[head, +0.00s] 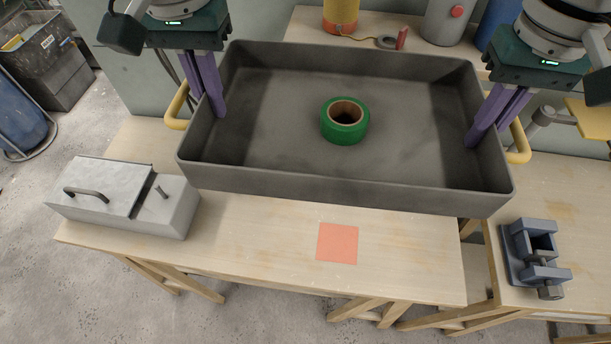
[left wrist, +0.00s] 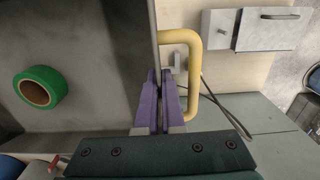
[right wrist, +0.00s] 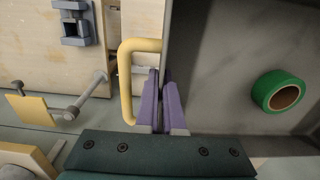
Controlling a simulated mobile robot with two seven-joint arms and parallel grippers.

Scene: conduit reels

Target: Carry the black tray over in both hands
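The black tray (head: 350,178) is a wide, dark grey open box with a yellow handle at each end. It looks roughly level above the light wooden tables; whether its base touches them I cannot tell. A green tape roll (head: 344,121) lies inside it, near the middle. My left gripper (head: 214,108) is shut on the tray's left end wall beside the left handle (left wrist: 193,75). My right gripper (head: 480,135) is shut on the right end wall beside the right handle (right wrist: 127,80). In both wrist views the purple fingers close around the wall's edge.
A grey metal box (head: 125,198) with a dark handle stands at the near table's left. An orange-red square (head: 337,243) lies bare in front of the tray. A blue-grey vise (head: 536,255) sits on the right table. Canisters (head: 341,15) stand behind the tray.

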